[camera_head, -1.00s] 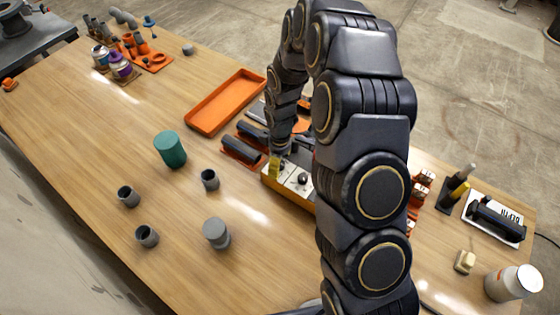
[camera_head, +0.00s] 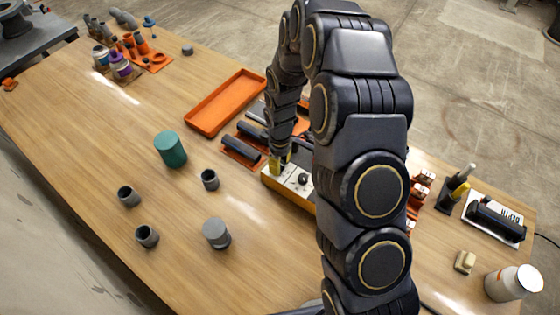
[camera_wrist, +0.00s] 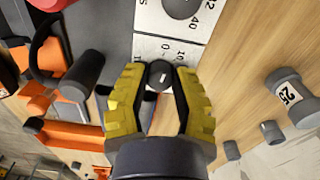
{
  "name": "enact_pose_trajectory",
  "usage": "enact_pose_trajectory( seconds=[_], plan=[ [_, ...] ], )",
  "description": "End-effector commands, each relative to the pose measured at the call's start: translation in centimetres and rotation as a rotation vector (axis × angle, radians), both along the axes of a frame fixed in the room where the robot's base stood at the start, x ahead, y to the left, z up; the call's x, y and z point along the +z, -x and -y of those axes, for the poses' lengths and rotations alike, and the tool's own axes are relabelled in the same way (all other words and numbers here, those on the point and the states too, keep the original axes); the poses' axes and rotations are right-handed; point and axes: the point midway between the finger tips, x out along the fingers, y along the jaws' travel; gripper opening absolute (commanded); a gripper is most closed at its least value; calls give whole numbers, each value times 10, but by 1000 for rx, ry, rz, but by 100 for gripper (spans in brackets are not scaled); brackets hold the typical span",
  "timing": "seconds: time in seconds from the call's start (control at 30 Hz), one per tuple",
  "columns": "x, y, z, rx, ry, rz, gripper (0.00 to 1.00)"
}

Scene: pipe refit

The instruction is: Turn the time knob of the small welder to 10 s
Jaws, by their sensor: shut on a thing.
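The small welder (camera_head: 290,188) is a box with a white top panel and an orange-yellow side, near the middle of the table. In the wrist view its white panel (camera_wrist: 150,48) carries the printed marks 0 and 10 beside a dark round time knob (camera_wrist: 159,76). My gripper (camera_wrist: 160,70) has its yellow-padded fingers on either side of this knob and is shut on it. A pale mark shows on the knob, but its exact setting cannot be read. In the head view my gripper (camera_head: 279,160) largely hides the time knob.
An orange tray (camera_head: 226,102) and dark pipes on orange holders (camera_head: 240,149) lie beside the welder. Grey fittings and a teal cylinder (camera_head: 170,149) stand to the left. The table's near left is clear.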

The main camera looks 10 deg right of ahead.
Motion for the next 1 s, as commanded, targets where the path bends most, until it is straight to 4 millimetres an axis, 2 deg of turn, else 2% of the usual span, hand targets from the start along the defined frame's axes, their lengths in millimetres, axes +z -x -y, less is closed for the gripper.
enact_pose_trajectory(
  seconds=[0.6, 1.0],
  plan=[
    [-1, 1, 1, -452, 2, -3, 0],
    [-2, 2, 0, -564, 0, -5, 0]
  ],
)
